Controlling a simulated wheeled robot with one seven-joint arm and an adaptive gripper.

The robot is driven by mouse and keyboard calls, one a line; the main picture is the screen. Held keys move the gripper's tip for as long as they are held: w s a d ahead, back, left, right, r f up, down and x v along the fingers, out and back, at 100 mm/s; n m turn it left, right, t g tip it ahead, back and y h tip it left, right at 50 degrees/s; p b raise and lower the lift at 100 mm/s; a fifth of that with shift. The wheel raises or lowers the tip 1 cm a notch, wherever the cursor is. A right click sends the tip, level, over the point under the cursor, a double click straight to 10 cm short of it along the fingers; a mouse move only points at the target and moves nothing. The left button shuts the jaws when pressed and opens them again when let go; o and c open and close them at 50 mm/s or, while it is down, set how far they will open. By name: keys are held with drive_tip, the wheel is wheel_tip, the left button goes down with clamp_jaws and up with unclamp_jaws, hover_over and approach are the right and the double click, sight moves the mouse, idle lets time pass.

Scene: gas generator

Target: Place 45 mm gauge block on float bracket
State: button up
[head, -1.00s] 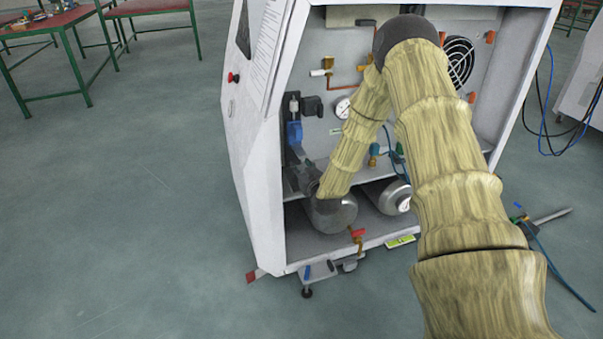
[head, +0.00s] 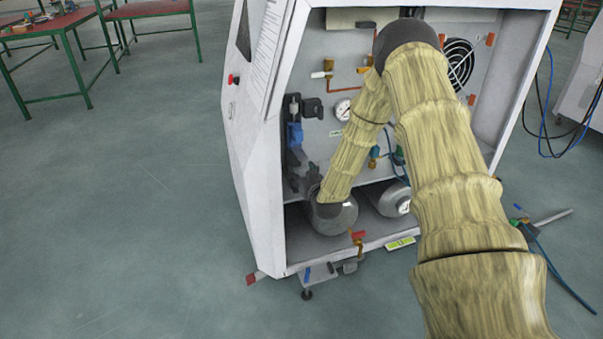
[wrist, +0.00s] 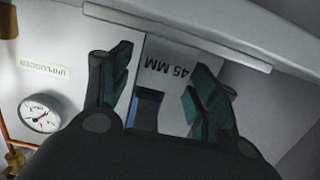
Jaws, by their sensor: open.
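The gauge block (wrist: 165,68), a pale plate marked "45 MM" upside down, stands between the fingers of my gripper (wrist: 161,63) in the wrist view. My gripper is open, with its dark green finger pads on either side of the block and a visible gap to its right. A blue part with a dark face (wrist: 148,107) shows below the block, partly hidden by the gripper's body. A pale ledge (wrist: 178,38) crosses just above the block; I cannot tell if they touch or whether it is the float bracket. In the head view, my gripper (head: 299,178) is low inside the cabinet's left side, below a blue fitting (head: 295,134).
The white cabinet (head: 262,180) is open in front, and its side wall is close to my gripper. A pressure gauge (wrist: 39,113) and an "UNPLUGGED" label (wrist: 43,73) are on the left in the wrist view. Grey cylinders (head: 383,199) lie on the cabinet floor.

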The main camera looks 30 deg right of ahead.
drive_tip(key=p+v, duration=0.2)
drive_tip(key=v, duration=0.9)
drive_tip(key=s+a+f+n+g+y, duration=0.1)
drive_tip(key=s+a+f+g+y, duration=0.2)
drive_tip(key=s+a+f+g, duration=1.1)
drive_tip(key=s+a+f, duration=0.3)
drive_tip(key=s, duration=0.5)
drive_tip(key=s+a+f+g, duration=0.1)
drive_tip(key=s+a+f, duration=0.3)
drive_tip(key=s, duration=0.6)
drive_tip(key=s+a+f+n, duration=0.1)
drive_tip(key=s+a+f, duration=0.3)
drive_tip(key=s, duration=0.5)
drive_tip(key=shift+s+a+g+y, duration=0.4)
drive_tip(key=shift+a, duration=0.1)
